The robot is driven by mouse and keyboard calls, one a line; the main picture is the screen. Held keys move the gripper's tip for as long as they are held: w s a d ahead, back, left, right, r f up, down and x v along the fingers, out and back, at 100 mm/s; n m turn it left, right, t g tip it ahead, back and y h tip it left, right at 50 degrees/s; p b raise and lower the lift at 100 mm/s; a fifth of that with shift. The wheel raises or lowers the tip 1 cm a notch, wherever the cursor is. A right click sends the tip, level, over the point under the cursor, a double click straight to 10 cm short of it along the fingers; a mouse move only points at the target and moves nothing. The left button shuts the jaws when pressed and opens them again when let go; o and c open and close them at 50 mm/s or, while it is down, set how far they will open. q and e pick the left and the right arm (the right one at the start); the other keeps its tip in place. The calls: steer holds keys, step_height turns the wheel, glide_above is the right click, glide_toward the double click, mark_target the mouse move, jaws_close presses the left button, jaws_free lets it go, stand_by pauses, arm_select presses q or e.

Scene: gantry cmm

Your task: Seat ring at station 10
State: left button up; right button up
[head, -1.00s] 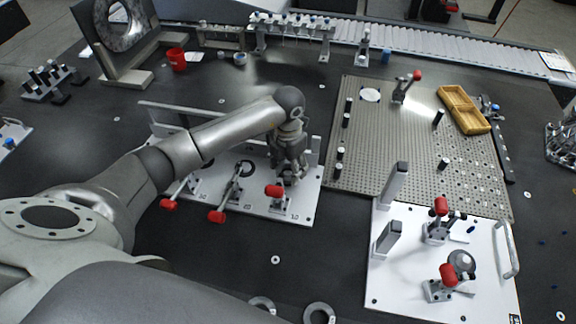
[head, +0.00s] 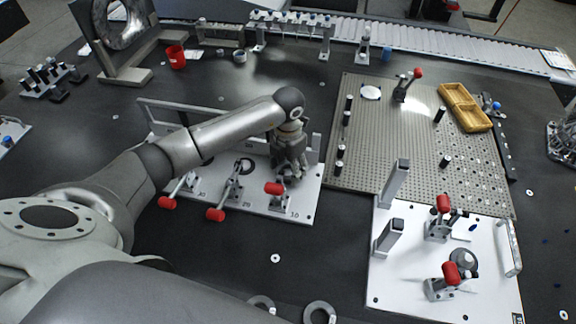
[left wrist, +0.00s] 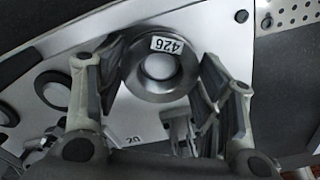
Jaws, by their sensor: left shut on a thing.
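My left gripper (head: 289,172) is at the right end of the white station plate (head: 256,207), beside the red-handled clamp (head: 274,189) near the mark 10. In the left wrist view its fingers (left wrist: 162,85) are closed on both sides of a grey metal ring (left wrist: 138,80) with a white tag reading 426. The ring lies over the plate; whether it touches the plate or hangs just above it I cannot tell. In the head view the gripper hides the ring. My right gripper is not in view.
Two more red-handled clamps (head: 216,214) (head: 167,203) stand along the plate's front edge. A perforated fixture board (head: 400,135) with posts and a yellow tray (head: 465,108) is to the right. Two loose rings (head: 262,303) (head: 319,312) lie at the front.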

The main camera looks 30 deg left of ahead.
mark_target(288, 173)
arm_select(q)
steer(key=o, duration=1.4)
step_height(288, 173, up, 12)
